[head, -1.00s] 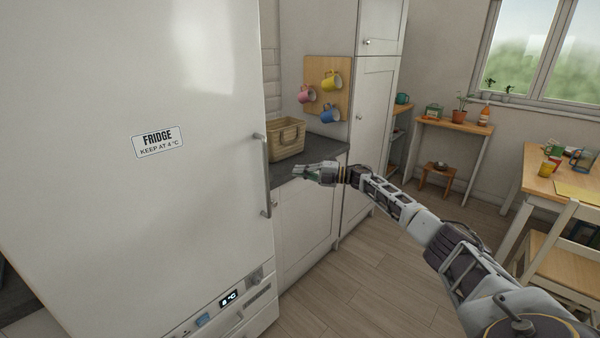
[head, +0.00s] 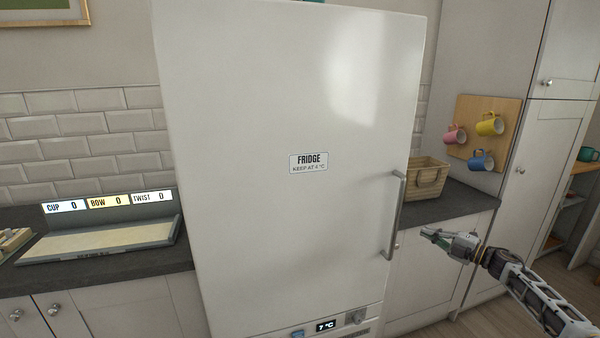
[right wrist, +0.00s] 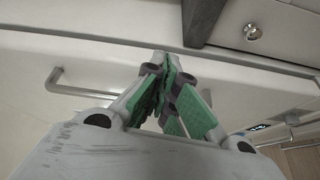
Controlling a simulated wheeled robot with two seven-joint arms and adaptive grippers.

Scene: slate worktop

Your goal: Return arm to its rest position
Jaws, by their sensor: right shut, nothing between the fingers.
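My right gripper (head: 436,238) is in front of the counter, just right of the fridge's handle, at the end of my outstretched right arm. It is shut and empty. In the right wrist view its green-padded fingers (right wrist: 168,85) meet. The fridge (head: 290,230) is tall and white with its door closed. Its grey vertical handle (head: 393,215) is on the door's right side, and my gripper appears apart from it. A display at the fridge's foot reads 7 °C. My left gripper is not in view.
A woven basket (head: 428,180) stands on the slate worktop (head: 475,198) right of the fridge. Several mugs hang on a wooden board (head: 468,110). Left of the fridge, a tray with CUP, BOW and TWIST labels (head: 110,245) lies on the worktop. A tall cabinet (head: 545,150) stands at right.

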